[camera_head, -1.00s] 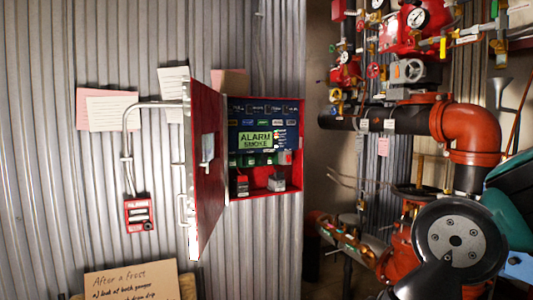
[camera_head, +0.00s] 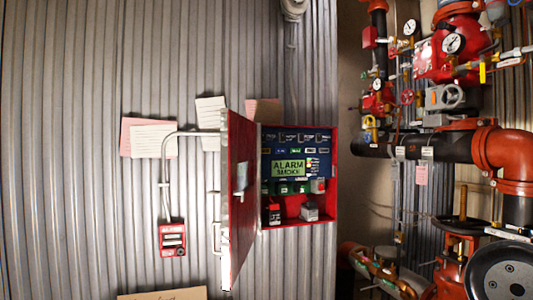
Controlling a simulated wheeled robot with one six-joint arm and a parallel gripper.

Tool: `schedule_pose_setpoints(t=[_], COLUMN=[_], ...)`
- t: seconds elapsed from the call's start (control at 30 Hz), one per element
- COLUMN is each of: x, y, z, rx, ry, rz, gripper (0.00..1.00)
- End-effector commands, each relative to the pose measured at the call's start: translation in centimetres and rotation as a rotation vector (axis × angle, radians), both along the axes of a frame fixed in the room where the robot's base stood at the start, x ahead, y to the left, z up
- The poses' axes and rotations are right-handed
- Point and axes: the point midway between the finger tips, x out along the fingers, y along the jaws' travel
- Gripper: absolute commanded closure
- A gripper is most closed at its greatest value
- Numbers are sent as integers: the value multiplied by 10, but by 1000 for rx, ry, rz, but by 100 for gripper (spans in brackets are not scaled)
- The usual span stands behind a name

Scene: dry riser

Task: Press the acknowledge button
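The red alarm cabinet (camera_head: 329,175) is on the corrugated wall, with its door (camera_head: 242,200) swung open to the left. Inside is a dark blue panel with a lit green display (camera_head: 289,168) reading "ALARM SMOKE". A row of green buttons (camera_head: 284,188) sits below the display, and a row of small labelled parts is above it. The labels are too small to read, so I cannot tell which one is the acknowledge button. My gripper is out of view.
A red call box (camera_head: 172,239) hangs on a conduit left of the door. Paper notes (camera_head: 153,139) are on the wall. Red valves and gauges (camera_head: 453,43) and a large pipe (camera_head: 502,150) fill the right side. The top of a cardboard sign (camera_head: 165,294) shows at the bottom.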

Motion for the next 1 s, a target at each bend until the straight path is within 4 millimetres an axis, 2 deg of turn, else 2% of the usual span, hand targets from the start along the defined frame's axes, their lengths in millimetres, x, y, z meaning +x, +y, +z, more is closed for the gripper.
schedule_pose_setpoints(t=[0.03,0.3,0.37,0.4,1.0], x=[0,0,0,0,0], y=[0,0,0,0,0], z=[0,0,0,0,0], rx=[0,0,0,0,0], ry=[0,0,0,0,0], rz=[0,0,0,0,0], gripper=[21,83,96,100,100])
